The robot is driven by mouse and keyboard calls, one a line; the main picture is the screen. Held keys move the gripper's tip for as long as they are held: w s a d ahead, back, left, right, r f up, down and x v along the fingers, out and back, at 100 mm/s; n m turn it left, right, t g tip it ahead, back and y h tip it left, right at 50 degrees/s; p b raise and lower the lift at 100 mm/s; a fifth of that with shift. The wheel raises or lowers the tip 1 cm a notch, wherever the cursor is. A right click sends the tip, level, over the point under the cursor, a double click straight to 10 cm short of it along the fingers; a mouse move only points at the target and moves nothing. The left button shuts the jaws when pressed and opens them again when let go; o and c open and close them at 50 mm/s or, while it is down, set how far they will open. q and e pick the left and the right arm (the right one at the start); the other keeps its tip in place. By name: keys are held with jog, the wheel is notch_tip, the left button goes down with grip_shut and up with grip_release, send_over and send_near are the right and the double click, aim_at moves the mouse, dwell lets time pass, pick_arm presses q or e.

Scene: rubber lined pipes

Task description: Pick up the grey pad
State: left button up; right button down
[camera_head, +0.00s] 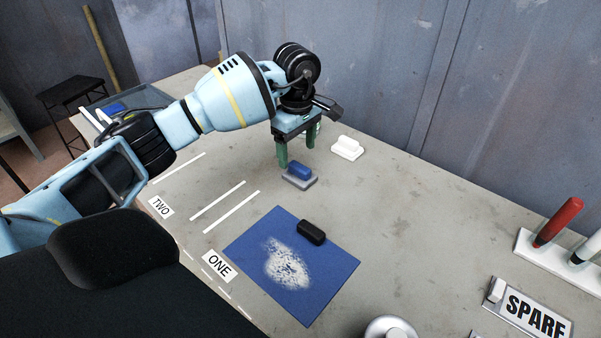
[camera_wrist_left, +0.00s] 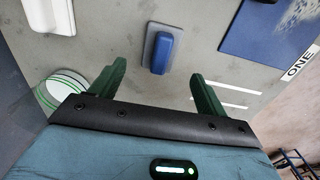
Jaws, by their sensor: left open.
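The grey pad (camera_head: 299,184) lies flat on the table with a blue handle (camera_head: 300,170) on top. It also shows in the left wrist view as a grey base (camera_wrist_left: 149,48) under the blue handle (camera_wrist_left: 162,53). My left gripper (camera_head: 296,156) is open and points down with its green fingers above the pad. In the left wrist view the pad lies beyond the fingertips (camera_wrist_left: 158,70), between their lines, and nothing is held. My right gripper is not in view.
A white pad (camera_head: 347,148) lies right of the grey pad. A blue mat (camera_head: 315,283) with white powder and a black block (camera_head: 311,232) is nearer. A grey wall (camera_head: 400,70) bounds the back.

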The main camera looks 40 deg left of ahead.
aim_at(300, 166)
pick_arm(q)
jog(key=shift+w+f, duration=0.1)
jog(key=shift+f, duration=0.5)
jog(key=shift+d+f+p, duration=0.15)
jog(key=shift+d+f, duration=0.05)
jog(key=shift+f, duration=1.1)
jog(key=shift+d+f+p, duration=0.15)
jog(key=shift+f, duration=1.1)
jog(key=c, duration=1)
jog(key=shift+c, duration=0.2)
jog(key=shift+r, duration=0.5)
jog(key=shift+s+r, duration=0.25)
jog(key=shift+r, duration=0.4)
jog(key=shift+s+r, duration=0.25)
jog(key=shift+r, duration=0.35)
jog(key=s, duration=0.5)
jog(key=s+r, duration=0.1)
jog(key=s, duration=0.4)
jog(key=s+d+b, duration=0.1)
jog(key=s, duration=0.4)
jog(key=shift+s+r, duration=0.1)
jog(key=shift+r, duration=0.15)
